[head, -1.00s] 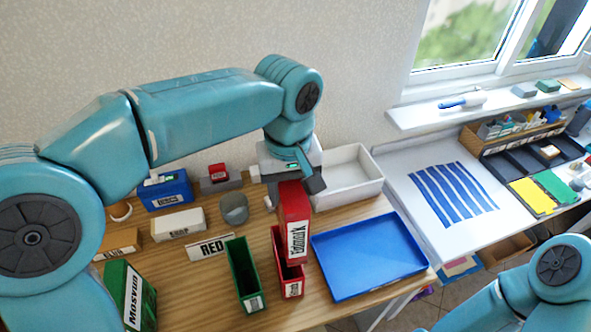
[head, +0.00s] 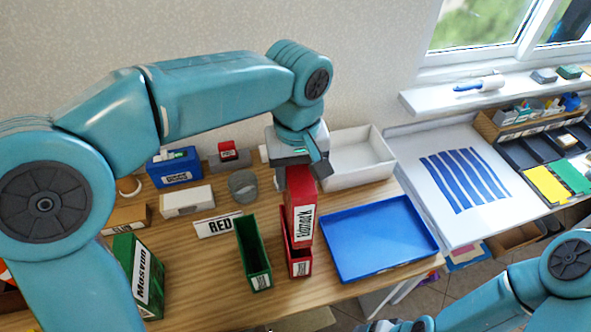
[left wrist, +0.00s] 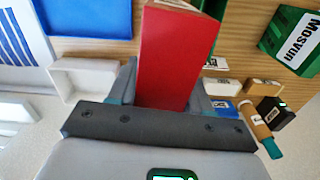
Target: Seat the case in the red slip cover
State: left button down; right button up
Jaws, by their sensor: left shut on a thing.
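My left gripper (head: 297,172) is shut on the upper end of a red case (head: 302,205) and holds it upright, label facing forward. The red slip cover (head: 299,264) stands on the table below it. The case's lower end overlaps the cover's open top in the head view; I cannot tell how far inside it is. In the left wrist view the red case (left wrist: 175,55) sits between the fingers and hides the cover.
An empty green slip cover (head: 253,255) stands close on the left. A blue tray (head: 375,238) lies close on the right, with a white bin (head: 358,160) behind it. A green Mosvun box (head: 140,275) stands further left, and a grey cup (head: 243,186) behind.

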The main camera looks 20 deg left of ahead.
pick_arm(q)
jog(key=shift+s+f+b, duration=0.1)
jog(key=shift+f+b, duration=0.2)
jog(key=shift+f, duration=0.45)
jog(key=shift+a+f+b, duration=0.2)
jog(key=shift+f+b, duration=0.3)
jog(key=shift+f, duration=0.2)
jog(key=shift+d, duration=0.1)
